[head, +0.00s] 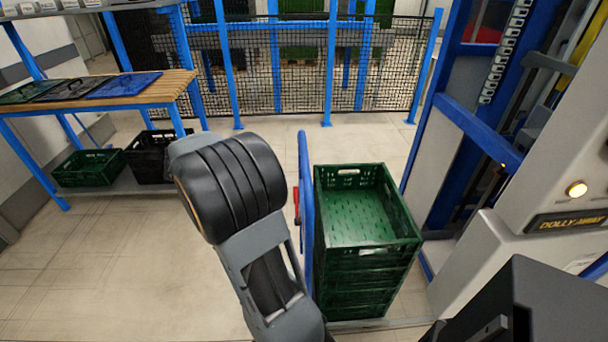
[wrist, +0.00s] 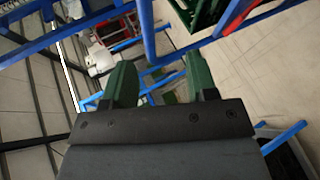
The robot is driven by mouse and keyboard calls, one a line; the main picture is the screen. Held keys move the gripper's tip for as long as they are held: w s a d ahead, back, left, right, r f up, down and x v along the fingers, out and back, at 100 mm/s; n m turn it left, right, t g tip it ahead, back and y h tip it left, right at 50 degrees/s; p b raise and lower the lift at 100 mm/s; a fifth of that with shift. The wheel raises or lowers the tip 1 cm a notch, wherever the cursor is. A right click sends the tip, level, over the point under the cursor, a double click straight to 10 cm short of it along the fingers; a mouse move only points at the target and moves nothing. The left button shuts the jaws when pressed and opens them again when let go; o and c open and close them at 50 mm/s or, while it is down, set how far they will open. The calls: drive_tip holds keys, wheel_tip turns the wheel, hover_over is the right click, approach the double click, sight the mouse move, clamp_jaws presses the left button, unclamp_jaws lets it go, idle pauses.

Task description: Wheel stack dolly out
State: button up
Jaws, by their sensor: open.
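A stack of green crates (head: 368,251) stands upright at the centre right in the head view; its top crate is empty. A tall blue handle (head: 306,190) rises along the stack's left side, with a small red part (head: 297,203) beside it. A grey dolly edge (head: 375,323) shows under the stack. My gripper (wrist: 162,82) is open and empty in the wrist view, its two green fingers apart. Blue bars and part of a green crate (wrist: 208,10) lie beyond the fingers. In the head view my arm hides the gripper; I cannot tell its distance from the handle.
A blue-framed machine with a "DOLLY AWAY" panel (head: 568,222) and lit lamp (head: 577,189) stands close on the right. A mesh fence (head: 300,70) closes the back. A wood-topped bench (head: 110,88) stands left, crates beneath. Floor (head: 100,260) at left is clear.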

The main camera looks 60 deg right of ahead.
drive_tip(key=m+g+h+b, duration=0.1)
drive_tip(key=g+h+b, duration=0.1)
approach(306, 159)
drive_tip(key=x, duration=0.3)
drive_tip(key=w+x, duration=0.1)
drive_tip(key=x, duration=0.3)
drive_tip(key=d+f+x, duration=0.1)
drive_tip(key=x, duration=0.3)
drive_tip(key=shift+w+f+p, duration=0.1)
drive_tip(key=shift+w+p, duration=0.25)
drive_tip(key=shift+p, duration=0.05)
drive_tip(key=shift+c, duration=0.3)
clamp_jaws()
